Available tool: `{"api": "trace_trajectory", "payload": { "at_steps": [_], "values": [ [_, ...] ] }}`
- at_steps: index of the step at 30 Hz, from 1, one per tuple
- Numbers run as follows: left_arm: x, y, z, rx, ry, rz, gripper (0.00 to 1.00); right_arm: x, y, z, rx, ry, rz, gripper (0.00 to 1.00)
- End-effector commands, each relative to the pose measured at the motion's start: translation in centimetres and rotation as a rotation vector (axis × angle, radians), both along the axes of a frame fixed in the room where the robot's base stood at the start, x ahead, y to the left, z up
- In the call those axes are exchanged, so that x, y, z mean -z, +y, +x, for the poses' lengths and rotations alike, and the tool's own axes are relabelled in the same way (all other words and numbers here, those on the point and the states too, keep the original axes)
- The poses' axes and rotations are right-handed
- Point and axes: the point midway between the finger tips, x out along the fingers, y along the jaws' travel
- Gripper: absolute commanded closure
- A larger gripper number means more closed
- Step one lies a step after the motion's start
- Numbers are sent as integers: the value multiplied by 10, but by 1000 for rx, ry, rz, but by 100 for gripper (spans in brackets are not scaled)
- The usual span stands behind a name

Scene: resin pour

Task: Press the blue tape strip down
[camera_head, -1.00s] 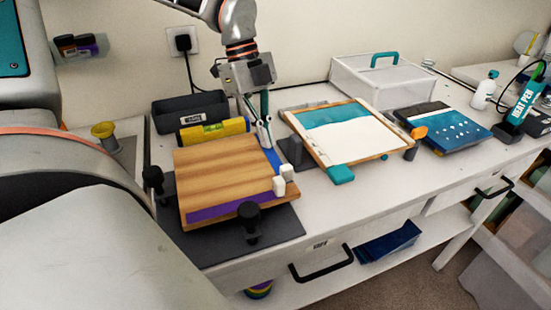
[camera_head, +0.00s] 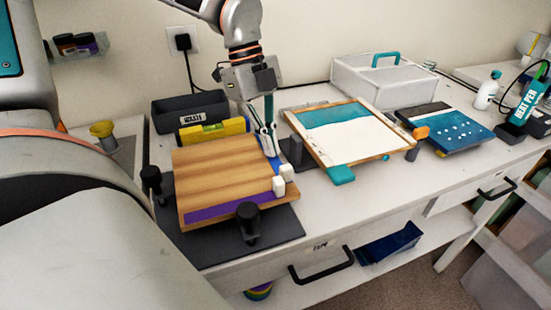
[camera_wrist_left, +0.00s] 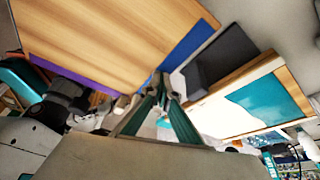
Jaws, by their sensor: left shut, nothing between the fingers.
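The blue tape strip (camera_head: 276,163) runs along the right edge of the wooden board (camera_head: 220,170). It also shows in the left wrist view (camera_wrist_left: 192,44), beside the board's wood face. My left gripper (camera_head: 269,150) is shut and empty, pointing down at the strip and covering part of it in the head view. In the left wrist view its fingertips (camera_wrist_left: 162,84) are close to the strip; I cannot tell if they touch it. A purple strip (camera_head: 230,208) lies along the board's front edge. My right gripper is not in view.
Black clamps (camera_head: 249,222) and white blocks (camera_head: 283,180) stand at the board's edges. A yellow level (camera_head: 213,131) and a dark bin (camera_head: 190,111) sit behind it. A framed teal-and-white panel (camera_head: 345,134) is to the right, with a dark block (camera_head: 296,152) between.

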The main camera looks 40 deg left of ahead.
Motion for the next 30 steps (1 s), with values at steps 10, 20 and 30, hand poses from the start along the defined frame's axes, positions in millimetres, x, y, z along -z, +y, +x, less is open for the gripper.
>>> {"api": "trace_trajectory", "payload": {
  "at_steps": [10, 20, 30],
  "values": [
    [-1, -13, -6, 1, -3, 1, 100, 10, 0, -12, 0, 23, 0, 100],
    [-2, -19, -9, 2, -4, 2, 100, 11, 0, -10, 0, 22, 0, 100],
    [0, -32, -15, 2, -4, 1, 100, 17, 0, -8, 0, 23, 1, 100]
  ]
}}
